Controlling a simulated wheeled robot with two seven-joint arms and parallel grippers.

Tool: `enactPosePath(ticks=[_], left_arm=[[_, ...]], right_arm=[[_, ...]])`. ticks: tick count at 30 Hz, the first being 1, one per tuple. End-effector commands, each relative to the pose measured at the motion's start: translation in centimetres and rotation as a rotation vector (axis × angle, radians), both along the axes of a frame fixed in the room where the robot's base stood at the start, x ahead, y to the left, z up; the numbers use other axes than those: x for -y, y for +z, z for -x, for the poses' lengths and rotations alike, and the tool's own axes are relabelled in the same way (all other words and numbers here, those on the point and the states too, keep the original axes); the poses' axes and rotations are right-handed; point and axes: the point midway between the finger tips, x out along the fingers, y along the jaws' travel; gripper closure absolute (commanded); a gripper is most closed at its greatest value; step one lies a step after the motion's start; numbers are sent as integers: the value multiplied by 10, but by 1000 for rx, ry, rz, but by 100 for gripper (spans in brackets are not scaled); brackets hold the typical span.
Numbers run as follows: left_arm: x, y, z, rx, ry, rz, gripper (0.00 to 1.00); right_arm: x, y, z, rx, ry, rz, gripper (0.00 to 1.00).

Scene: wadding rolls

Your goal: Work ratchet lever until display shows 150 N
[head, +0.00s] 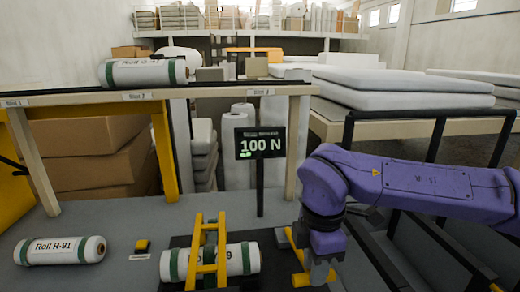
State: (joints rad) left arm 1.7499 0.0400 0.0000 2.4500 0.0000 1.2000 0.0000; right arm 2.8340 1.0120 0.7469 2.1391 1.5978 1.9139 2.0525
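A yellow bar (294,248), which looks like the ratchet lever, slants at the right of this roll. My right gripper (319,274) points down right beside the bar's lower part. Its fingertips are small and partly hidden, so I cannot tell whether they grip the bar. My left gripper is out of view.
Roll R-91 (60,250) lies at the lower left, with a small yellow block (142,245) to its right. Another labelled roll (144,72) rests on the wooden shelf (210,91) above. A dark metal frame (440,135) stands at the right, behind my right arm.

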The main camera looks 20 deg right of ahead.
Motion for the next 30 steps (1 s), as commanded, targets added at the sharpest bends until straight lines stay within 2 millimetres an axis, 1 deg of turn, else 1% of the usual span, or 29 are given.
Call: enactPosePath(ticks=[1,8,9,14,30], left_arm=[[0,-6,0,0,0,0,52],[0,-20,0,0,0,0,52],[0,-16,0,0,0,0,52],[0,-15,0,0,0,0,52],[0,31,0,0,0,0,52]], right_arm=[[0,-6,2,-2,0,0,72],[-2,-19,8,-3,1,0,72],[-2,-15,7,-3,0,0,72],[-2,-14,7,-4,0,0,72],[2,42,-9,-3,-1,0,72]])
